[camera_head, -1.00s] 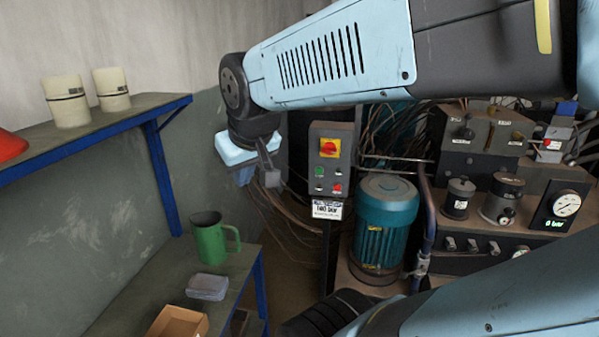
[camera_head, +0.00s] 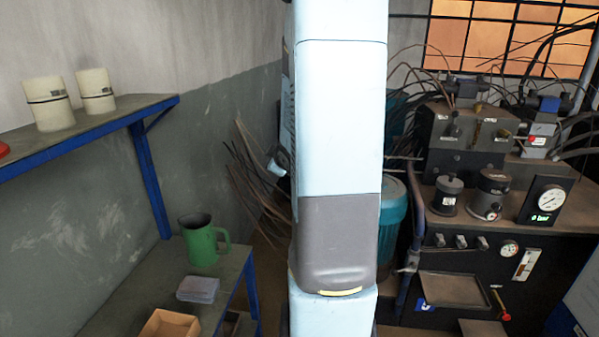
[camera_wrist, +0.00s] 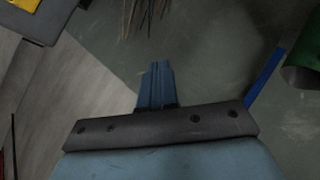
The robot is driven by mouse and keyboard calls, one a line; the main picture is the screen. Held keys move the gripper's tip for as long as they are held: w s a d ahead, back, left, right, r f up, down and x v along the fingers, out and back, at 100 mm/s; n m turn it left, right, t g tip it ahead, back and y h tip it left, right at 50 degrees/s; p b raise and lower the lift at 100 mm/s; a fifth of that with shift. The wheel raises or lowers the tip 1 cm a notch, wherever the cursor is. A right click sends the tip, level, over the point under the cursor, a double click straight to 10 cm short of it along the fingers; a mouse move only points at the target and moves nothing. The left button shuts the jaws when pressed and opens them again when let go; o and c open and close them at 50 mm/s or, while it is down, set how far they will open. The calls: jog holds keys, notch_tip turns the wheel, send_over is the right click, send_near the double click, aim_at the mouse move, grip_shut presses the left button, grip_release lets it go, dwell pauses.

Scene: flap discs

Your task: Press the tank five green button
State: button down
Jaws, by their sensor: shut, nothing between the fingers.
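My gripper (camera_wrist: 158,72) shows in the wrist view as blue fingers closed together, with nothing between them. My upright arm also covers the place of the control box with the green button, so no green button shows there. In the wrist view, a dark grey box edge with a yellow patch (camera_wrist: 22,5) is cut off at the top left, ahead and left of the fingers. It may be the control box, but I cannot tell. No tank five label is readable.
A green mug (camera_head: 202,243), a clear box (camera_head: 198,289) and a cardboard box (camera_head: 168,324) sit on the low left bench. A teal motor (camera_head: 393,215) is partly behind my arm. A machine bench with gauges (camera_head: 547,198) stands right.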

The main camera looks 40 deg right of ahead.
jog(key=s+d+f+n+t+y, duration=0.2)
jog(key=s+d+f+t, duration=0.2)
jog(key=d+f, duration=0.5)
notch_tip(320, 180, down, 2)
jog(key=shift+s+d+f+t, duration=0.15)
jog(key=shift+t, duration=0.45)
jog(key=shift+d, duration=0.1)
jog(key=w+d, duration=0.5)
jog(key=d, duration=0.1)
jog(key=shift+w+d, duration=0.3)
jog(key=shift+w, duration=0.05)
jog(key=shift+w+d, duration=0.15)
dwell(1.6)
jog(key=shift+w+d, duration=0.1)
jog(key=shift+d, duration=0.05)
